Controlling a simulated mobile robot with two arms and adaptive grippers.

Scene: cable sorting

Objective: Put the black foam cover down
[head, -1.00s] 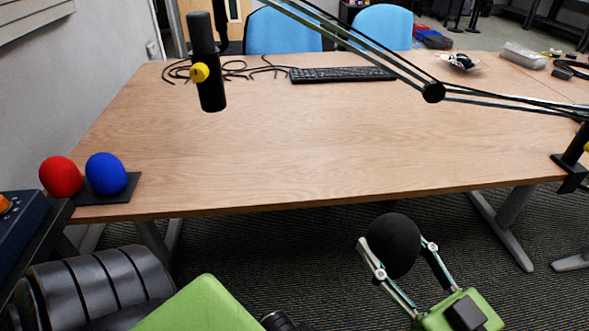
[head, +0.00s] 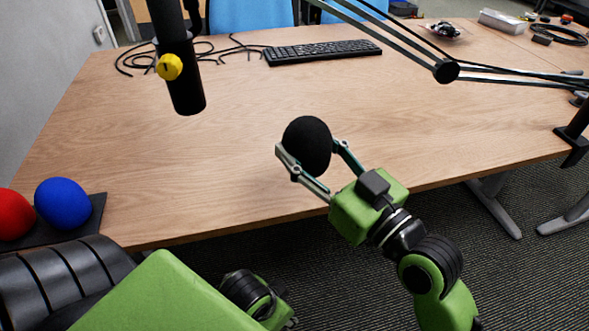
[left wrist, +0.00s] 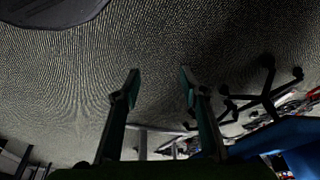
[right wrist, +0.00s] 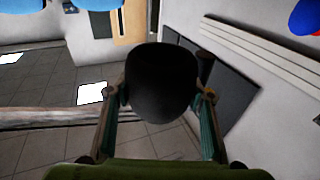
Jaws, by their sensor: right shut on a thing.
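The black foam cover (head: 307,146) is a dark rounded ball held between the fingers of my right gripper (head: 312,165). In the head view it shows over the front middle part of the wooden table (head: 240,130); whether it touches the top I cannot tell. In the right wrist view the cover (right wrist: 162,82) fills the space between the two fingers. My left gripper (left wrist: 160,85) shows in the left wrist view with its fingers apart and nothing between them, with carpet beyond.
A red foam ball (head: 12,213) and a blue one (head: 63,203) sit on a dark pad at the left. A microphone (head: 180,70) on a boom arm (head: 400,50) hangs over the table. A keyboard (head: 322,51) and black cables (head: 215,50) lie at the back. The middle is clear.

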